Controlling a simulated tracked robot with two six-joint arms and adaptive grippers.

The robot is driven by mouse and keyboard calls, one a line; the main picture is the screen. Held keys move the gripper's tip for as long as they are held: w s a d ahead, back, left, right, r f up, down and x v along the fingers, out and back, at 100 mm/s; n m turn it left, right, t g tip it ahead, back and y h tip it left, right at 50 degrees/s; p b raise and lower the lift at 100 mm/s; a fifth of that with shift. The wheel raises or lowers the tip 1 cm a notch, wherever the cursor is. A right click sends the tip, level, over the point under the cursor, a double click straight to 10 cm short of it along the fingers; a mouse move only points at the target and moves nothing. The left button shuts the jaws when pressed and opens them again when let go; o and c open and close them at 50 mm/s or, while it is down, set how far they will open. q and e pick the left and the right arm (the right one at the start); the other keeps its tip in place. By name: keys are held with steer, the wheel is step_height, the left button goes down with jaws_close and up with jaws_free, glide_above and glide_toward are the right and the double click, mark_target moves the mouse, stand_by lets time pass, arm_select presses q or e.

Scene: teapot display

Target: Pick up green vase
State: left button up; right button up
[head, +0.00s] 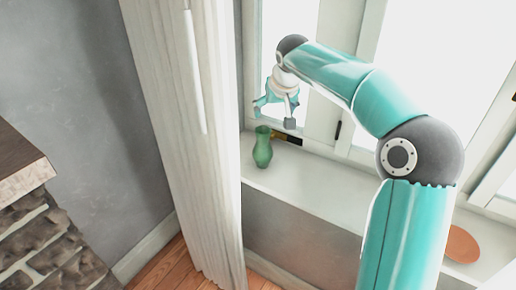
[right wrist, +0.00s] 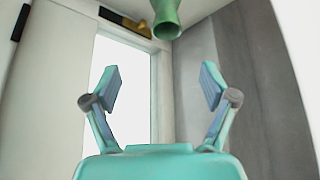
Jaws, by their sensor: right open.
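The green vase (head: 263,147) stands upright on the white window sill (head: 318,189), close to the curtain's edge. In the right wrist view the vase (right wrist: 166,20) shows at the top middle, partly cut off by the frame edge. My right gripper (head: 274,112) is open and empty, above and slightly right of the vase in the head view, apart from it. In the right wrist view its two fingers (right wrist: 157,88) are spread wide with nothing between them. My left gripper is not in view.
A white curtain (head: 180,110) hangs left of the vase. A dark and yellow object (head: 288,139) lies behind the vase by the window frame. A terracotta round plate (head: 462,245) lies at the sill's right end. A brick structure with a wooden top (head: 20,165) stands at left.

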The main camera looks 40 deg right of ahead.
glide_toward(263, 130)
steer(key=x, duration=0.4)
steer(key=shift+w+a+f+p, duration=0.1)
steer(key=shift+p, duration=0.2)
steer(key=shift+w+f, duration=0.25)
steer(key=shift+f, duration=0.25)
steer(key=shift+d+p+x, duration=0.2)
steer(key=shift+p+x, duration=0.55)
steer(key=shift+x, duration=2)
steer(key=shift+s, duration=0.15)
steer(key=shift+r, duration=0.1)
jaws_close()
